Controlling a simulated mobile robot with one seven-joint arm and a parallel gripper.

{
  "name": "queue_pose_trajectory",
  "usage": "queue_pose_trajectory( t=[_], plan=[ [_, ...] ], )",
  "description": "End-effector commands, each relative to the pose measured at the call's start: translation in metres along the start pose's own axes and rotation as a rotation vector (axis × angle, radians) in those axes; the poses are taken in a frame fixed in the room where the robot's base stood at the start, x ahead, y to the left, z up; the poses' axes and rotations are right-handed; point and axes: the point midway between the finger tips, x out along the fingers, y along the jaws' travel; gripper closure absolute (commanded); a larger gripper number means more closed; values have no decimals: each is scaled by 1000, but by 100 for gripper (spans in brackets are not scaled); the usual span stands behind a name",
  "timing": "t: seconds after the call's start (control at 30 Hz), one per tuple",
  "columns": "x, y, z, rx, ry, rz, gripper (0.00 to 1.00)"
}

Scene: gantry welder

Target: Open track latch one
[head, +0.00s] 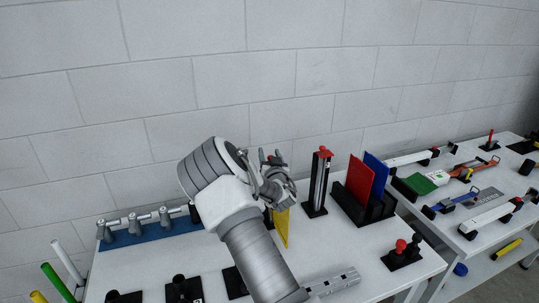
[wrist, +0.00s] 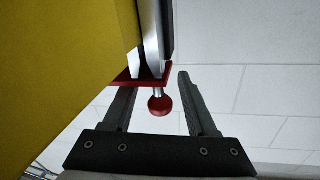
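My gripper (head: 275,178) is above the near table, partly hidden behind my own wrist in the head view. In the wrist view my gripper (wrist: 157,100) is open, with a finger on either side of a round red knob (wrist: 160,105). The knob sits on a short metal stem under a red plate (wrist: 145,74), with bright metal and dark strips above. I see no finger clearly pressing on the knob. A yellow panel (wrist: 60,70) fills the left; it also shows in the head view (head: 282,229). No label tells which part is track latch one.
A black upright with a red top (head: 320,153) stands right of my gripper. Red (head: 359,180) and blue (head: 377,172) panels stand in a black holder farther right. A blue fixture (head: 150,232) with metal fittings lies left. A second table holds several rails and clamps.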

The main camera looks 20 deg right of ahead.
Motion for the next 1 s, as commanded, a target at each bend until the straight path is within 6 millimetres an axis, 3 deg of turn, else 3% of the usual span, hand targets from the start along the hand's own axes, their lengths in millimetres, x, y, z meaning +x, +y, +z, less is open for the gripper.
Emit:
queue_pose_trajectory(
  t=[0.03, 0.3, 0.67, 1.0],
  plan=[
    [0, 0, 0, 0, 0, 0, 52],
    [0, 0, 0, 0, 0, 0, 100],
    [0, 0, 1, 0, 3, 12, 100],
    [4, -1, 5, 4, 28, 131, 100]
  ],
)
